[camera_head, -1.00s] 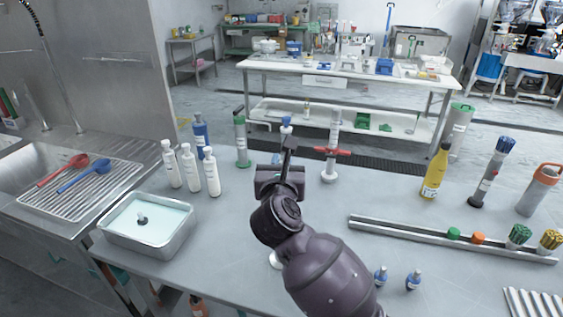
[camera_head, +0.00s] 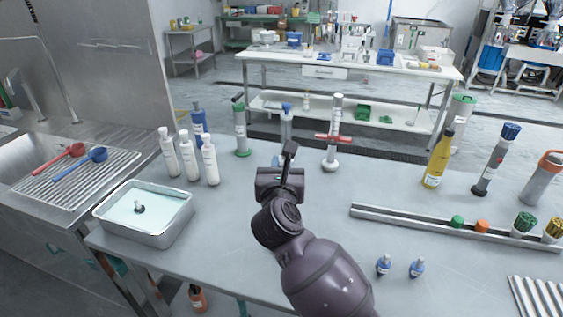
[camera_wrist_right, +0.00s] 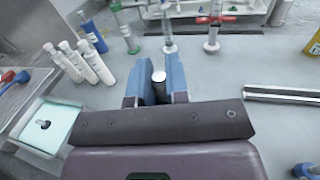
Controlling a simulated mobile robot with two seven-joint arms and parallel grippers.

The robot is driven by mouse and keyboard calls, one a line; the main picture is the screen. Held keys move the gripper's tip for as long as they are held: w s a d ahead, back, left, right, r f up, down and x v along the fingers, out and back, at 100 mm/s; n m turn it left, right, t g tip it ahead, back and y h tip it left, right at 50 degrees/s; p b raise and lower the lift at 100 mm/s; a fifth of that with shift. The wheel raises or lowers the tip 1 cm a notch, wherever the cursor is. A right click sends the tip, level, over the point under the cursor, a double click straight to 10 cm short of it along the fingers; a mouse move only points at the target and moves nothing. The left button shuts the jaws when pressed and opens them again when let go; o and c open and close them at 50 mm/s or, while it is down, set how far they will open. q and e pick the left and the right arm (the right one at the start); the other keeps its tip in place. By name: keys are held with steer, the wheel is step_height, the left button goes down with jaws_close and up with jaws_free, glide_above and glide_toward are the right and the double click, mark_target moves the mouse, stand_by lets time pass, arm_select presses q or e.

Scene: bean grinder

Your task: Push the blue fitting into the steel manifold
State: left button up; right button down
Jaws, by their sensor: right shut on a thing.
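My right gripper (camera_head: 290,152) is over the middle of the steel table, seen from behind. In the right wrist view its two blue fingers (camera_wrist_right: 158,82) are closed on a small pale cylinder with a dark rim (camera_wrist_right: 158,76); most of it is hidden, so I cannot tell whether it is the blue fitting. Two small blue-and-white pieces (camera_head: 384,265) (camera_head: 416,268) stand upright at the front right, apart from the gripper. A long steel rail (camera_head: 400,219), possibly the manifold, lies to the right with green and orange knobs along it. My left gripper is not in view.
White bottles (camera_head: 188,157) and a tray of pale liquid (camera_head: 145,214) stand left. Upright tubes (camera_head: 240,130) (camera_head: 333,135) line the far edge, one with a red crossbar. A yellow bottle (camera_head: 438,160) stands beyond the rail. Table between gripper and rail is clear.

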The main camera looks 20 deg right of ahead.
steer(key=shift+f, duration=0.45)
stand_by(0.5)
steer(key=shift+p, duration=0.35)
stand_by(1.2)
stand_by(0.4)
steer(key=shift+f+b, duration=1.05)
steer(key=shift+f, duration=0.8)
steer(key=c, duration=1)
jaws_free()
steer(key=shift+r, duration=0.1)
steer(key=shift+c, duration=0.2)
